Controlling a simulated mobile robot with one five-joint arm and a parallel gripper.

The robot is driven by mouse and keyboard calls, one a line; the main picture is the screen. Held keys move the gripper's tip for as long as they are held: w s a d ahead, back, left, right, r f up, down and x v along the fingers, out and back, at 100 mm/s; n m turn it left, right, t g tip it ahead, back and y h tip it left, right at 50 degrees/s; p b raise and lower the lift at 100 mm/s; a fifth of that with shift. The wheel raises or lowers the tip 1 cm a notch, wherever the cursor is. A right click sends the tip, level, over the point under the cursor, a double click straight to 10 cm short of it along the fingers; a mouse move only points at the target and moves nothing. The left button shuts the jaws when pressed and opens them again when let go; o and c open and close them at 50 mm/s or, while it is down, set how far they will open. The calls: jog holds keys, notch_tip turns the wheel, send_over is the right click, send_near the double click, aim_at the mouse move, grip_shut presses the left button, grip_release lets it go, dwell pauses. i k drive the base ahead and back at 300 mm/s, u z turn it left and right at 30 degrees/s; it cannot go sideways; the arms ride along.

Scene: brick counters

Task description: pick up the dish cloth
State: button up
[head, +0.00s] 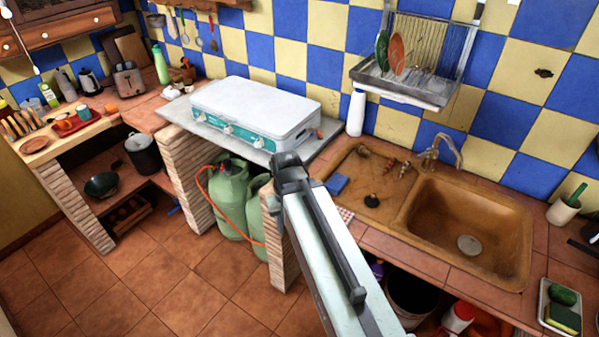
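A small red-and-white checked cloth (345,214) lies at the front edge of the counter, left of the sink. It is partly hidden behind my arm, and I take it to be the dish cloth. A folded blue piece (336,184) lies just behind it on the sink's drainboard; I cannot tell whether it is cloth or sponge. My pale arm link rises from the bottom of the picture to a dark joint in front of the stove counter. I see no gripper fingers.
The brown sink (466,232) with its tap (440,150) is on the right. A white camping stove (256,107) stands on the counter to the left, above green gas bottles (229,197). A tray with a sponge (562,308) is at lower right. The tiled floor at left is clear.

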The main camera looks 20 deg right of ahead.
aim_at(338, 182)
jog(key=u, duration=0.45)
jog(key=i, duration=1)
jog(key=u, duration=0.2)
